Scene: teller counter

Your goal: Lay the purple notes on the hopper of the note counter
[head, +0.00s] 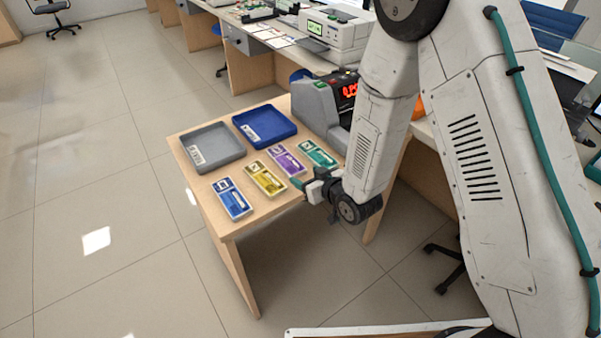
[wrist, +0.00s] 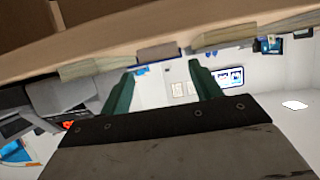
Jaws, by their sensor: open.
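The purple notes (head: 286,160) lie flat on the small wooden table (head: 195,215), between the yellow notes (head: 264,178) and the green notes (head: 318,153). My gripper (head: 298,184) is open and empty at the table's near right edge, close to the yellow and purple notes but apart from them. In the wrist view its green fingers (wrist: 163,80) are spread. The grey note counter (head: 317,108) with a red display stands at the table's back right. My arm hides part of it, and its hopper is not clear.
Blue notes (head: 232,198) lie at the table's front left. A grey tray (head: 211,148) and a blue tray (head: 265,125) lie empty behind the notes. A long counter with a white machine (head: 335,35) runs behind. Open tiled floor lies left of the table.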

